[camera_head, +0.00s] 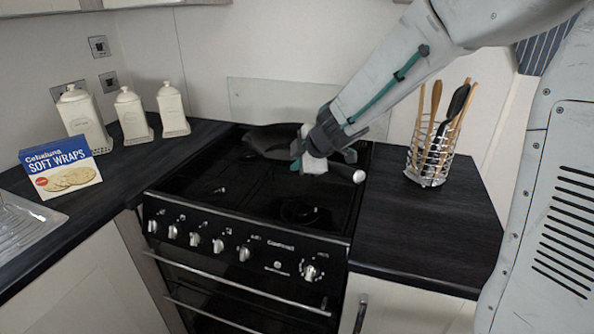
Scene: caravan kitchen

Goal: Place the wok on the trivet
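The dark wok (268,141) is at the back of the black stove, its bowl to the left of my gripper (308,165). My gripper points down over the right side of the wok, where its handle seems to run. A pale round tip (359,177) shows just right of my gripper and may be the handle's end. My arm and wrist hide the place where the fingers meet the handle, so I cannot tell whether they are closed on it. I cannot make out a trivet in this view.
The stove (245,210) has knobs along its front. The right counter (425,235) is mostly bare, with a wire utensil holder (428,165) at its back. Canisters (133,116) and a soft wraps box (60,167) stand on the left counter near a sink (22,228).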

